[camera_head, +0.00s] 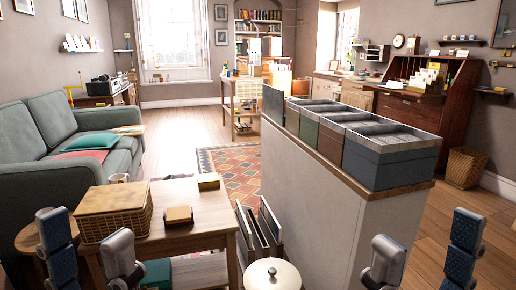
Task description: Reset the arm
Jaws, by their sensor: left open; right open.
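My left gripper (87,232) shows at the bottom left, with its two grey and blue fingers pointing up and spread well apart. It is open and empty, in front of the small wooden table (205,225). My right gripper (427,232) shows at the bottom right, with its fingers also up and wide apart. It is open and empty, in front of the right end of the white cabinet (310,210). The lower parts of both grippers and my arms are outside the picture.
A wicker basket (115,208) and small boxes sit on the small table. Grey, red and green lidded boxes (390,165) line the cabinet top. A round white lid (271,274) is at the bottom centre. A sofa (60,150) stands left. Wooden floor (450,245) is clear at right.

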